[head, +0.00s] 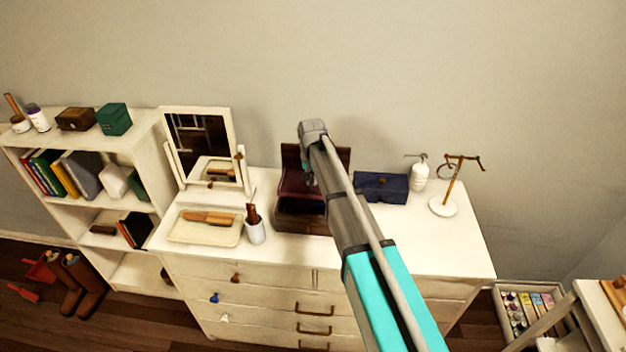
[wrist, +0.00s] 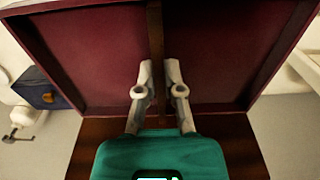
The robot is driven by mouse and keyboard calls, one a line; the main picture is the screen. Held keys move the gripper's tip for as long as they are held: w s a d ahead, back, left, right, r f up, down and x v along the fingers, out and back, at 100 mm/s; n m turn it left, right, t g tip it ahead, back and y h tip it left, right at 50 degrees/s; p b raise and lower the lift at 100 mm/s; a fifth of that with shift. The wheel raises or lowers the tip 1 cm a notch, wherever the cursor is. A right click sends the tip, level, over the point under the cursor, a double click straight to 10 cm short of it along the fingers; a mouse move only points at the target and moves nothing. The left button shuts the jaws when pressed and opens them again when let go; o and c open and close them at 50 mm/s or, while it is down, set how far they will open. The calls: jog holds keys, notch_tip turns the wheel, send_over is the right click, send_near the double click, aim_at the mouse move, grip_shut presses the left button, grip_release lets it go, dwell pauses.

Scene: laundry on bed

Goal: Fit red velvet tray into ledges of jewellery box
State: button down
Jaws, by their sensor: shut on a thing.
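The red velvet tray (head: 296,185) has two compartments and a dark wooden divider. In the head view it shows above the dark brown jewellery box (head: 300,222), whose lid (head: 290,155) stands open at the back. My gripper (head: 309,181) is partly hidden by my arm there. In the wrist view the tray (wrist: 90,50) fills most of the picture. My gripper (wrist: 160,75) is shut on its divider, one finger on each side. The tray looks roughly level and lined up with the box. Its underside and the ledges are hidden, so I cannot tell whether it touches them.
The box stands on the white dresser (head: 430,255). A navy box (head: 382,187) is close on the right, with a white bottle (head: 419,174) beyond.

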jog(key=shift+f+b, duration=2.9)
jog(key=shift+f+b, duration=1.2)
jog(key=shift+b, duration=0.05)
dwell(0.4)
jog(key=shift+r+p, duration=0.25)
jog(key=shift+p, duration=0.05)
jog(key=shift+r+p, duration=0.5)
jog(key=shift+r, duration=0.2)
jog(key=shift+f+b, duration=0.6)
jog(key=shift+f, duration=0.2)
dwell(1.7)
